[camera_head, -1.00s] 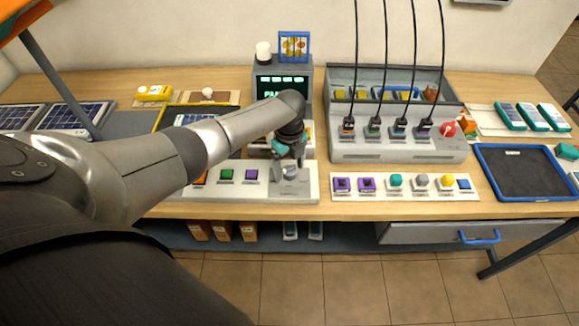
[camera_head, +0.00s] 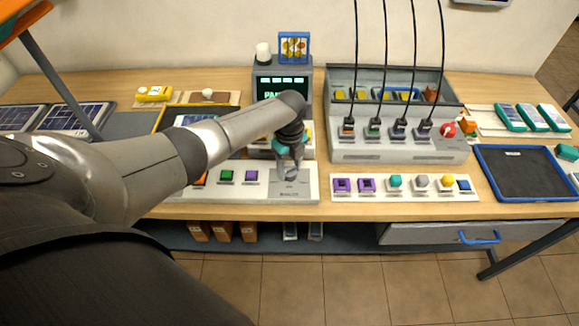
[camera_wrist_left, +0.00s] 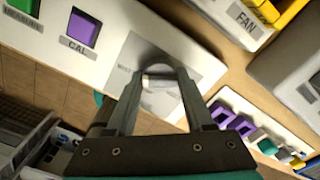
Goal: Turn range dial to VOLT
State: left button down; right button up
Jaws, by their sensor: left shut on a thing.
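The range dial (camera_wrist_left: 160,83) is a small grey knob on a grey plate at the right end of the white button panel (camera_head: 236,195). My left gripper (camera_head: 291,174) points down at this plate and hides most of the dial in the head view. In the left wrist view my left gripper (camera_wrist_left: 158,72) is shut on the dial, with one finger on each side. The plate's markings are partly covered, and I cannot read the dial's setting. My right gripper is not in view.
Green (camera_head: 226,175) and purple (camera_head: 251,176) buttons sit left of the dial; the purple one is labelled CAL. A lit display box (camera_head: 282,83) stands behind. A strip of coloured buttons (camera_head: 405,194) and a grey cable station (camera_head: 400,151) lie to the right.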

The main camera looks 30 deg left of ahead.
pick_arm(q)
jog(key=shift+n, duration=0.3)
jog(key=n+p, duration=0.2)
jog(key=n, duration=0.2)
jog(key=shift+n, duration=0.4)
jog(key=n+p, duration=0.2)
jog(key=n, duration=0.4)
jog(key=n+p, duration=0.1)
jog(key=n, duration=0.5)
jog(key=shift+n, duration=0.3)
jog(key=n+p, duration=0.1)
jog(key=n, duration=0.4)
jog(key=shift+n, duration=0.4)
jog(key=shift+c, duration=1.5)
grip_release()
